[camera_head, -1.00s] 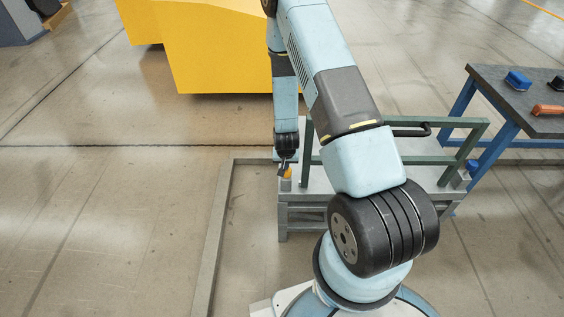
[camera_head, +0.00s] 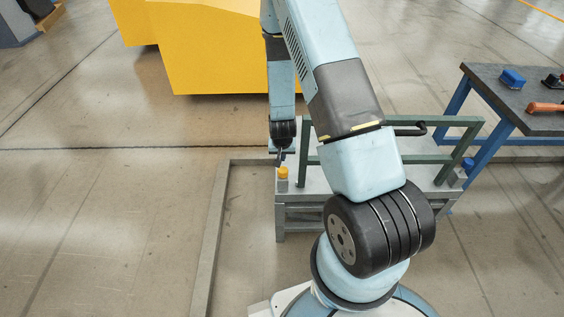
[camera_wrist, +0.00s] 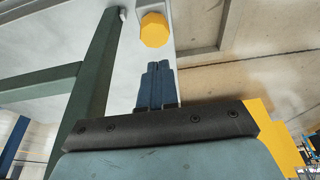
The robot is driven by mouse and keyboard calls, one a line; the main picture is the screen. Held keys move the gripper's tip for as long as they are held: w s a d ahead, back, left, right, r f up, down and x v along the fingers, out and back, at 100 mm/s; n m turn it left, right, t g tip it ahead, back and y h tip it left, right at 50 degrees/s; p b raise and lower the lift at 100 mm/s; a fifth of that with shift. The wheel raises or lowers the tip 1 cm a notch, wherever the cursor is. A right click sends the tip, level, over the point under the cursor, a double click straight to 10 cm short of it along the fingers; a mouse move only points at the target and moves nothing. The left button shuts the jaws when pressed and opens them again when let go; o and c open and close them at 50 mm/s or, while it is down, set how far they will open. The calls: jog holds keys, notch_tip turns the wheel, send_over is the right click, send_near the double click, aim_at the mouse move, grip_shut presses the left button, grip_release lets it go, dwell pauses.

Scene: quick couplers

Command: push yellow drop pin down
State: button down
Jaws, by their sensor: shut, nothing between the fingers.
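The yellow drop pin (camera_head: 283,172) stands upright on a small grey block at the left end of the grey metal bench. In the wrist view its round yellow head (camera_wrist: 154,30) shows at the top, just beyond the fingertips. My gripper (camera_head: 279,158) is above and slightly behind the pin in the head view. In the wrist view my gripper (camera_wrist: 157,70) has its fingers together, with nothing between them. A gap shows between the fingertips and the yellow head. The pin's shaft is hidden.
A green rail frame (camera_head: 303,150) rises from the bench close to the right of the pin; it also shows in the wrist view (camera_wrist: 92,75). A dark table (camera_head: 510,100) with a blue item stands at right. A yellow machine (camera_head: 210,50) stands behind. Floor at left is clear.

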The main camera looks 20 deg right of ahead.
jog(key=v, duration=0.8)
jog(key=s+a+r+n+t+y, duration=0.1)
jog(key=s+r, duration=0.1)
jog(key=r, duration=1.1)
jog(key=s+a+r+n+y, duration=0.1)
jog(key=s+r, duration=0.1)
jog(key=r, duration=1.1)
jog(key=s+d+r+n+t+h, duration=0.1)
jog(key=s+r, duration=1.6)
jog(key=s, duration=0.4)
jog(key=shift+d+r+n, duration=0.25)
jog(key=shift+d+n, duration=0.05)
jog(key=shift+d, duration=0.05)
jog(key=shift+d, duration=0.15)
dwell(0.9)
